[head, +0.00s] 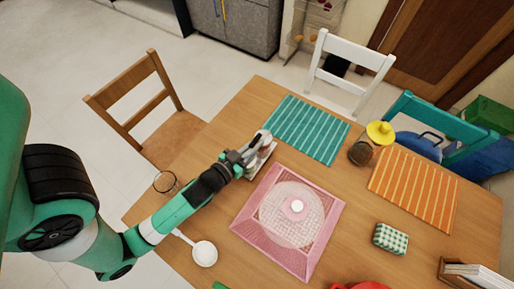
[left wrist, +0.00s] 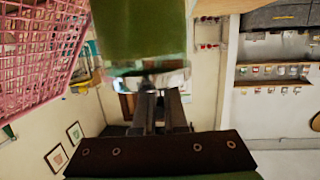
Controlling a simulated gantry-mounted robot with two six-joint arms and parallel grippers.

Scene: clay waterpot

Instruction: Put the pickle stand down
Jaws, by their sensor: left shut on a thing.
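My left gripper (head: 243,160) is shut on what looks like the pickle stand (head: 262,147), a small pale and metallic thing at the table's left side, just left of the pink mesh food cover. In the left wrist view the fingers (left wrist: 160,108) reach up to a metal rim below a large green body (left wrist: 140,35), which fills the top middle. I cannot tell whether its base touches the table. The gripper hides part of it in the head view. My right gripper is not in view.
The pink food cover (head: 252,234) stands close on the right. A teal striped mat (head: 309,128) lies behind. A glass (head: 166,182) and a white ladle (head: 204,253) are on the near left. A brown jar (head: 361,153) and a green checked box (head: 391,238) stand farther right.

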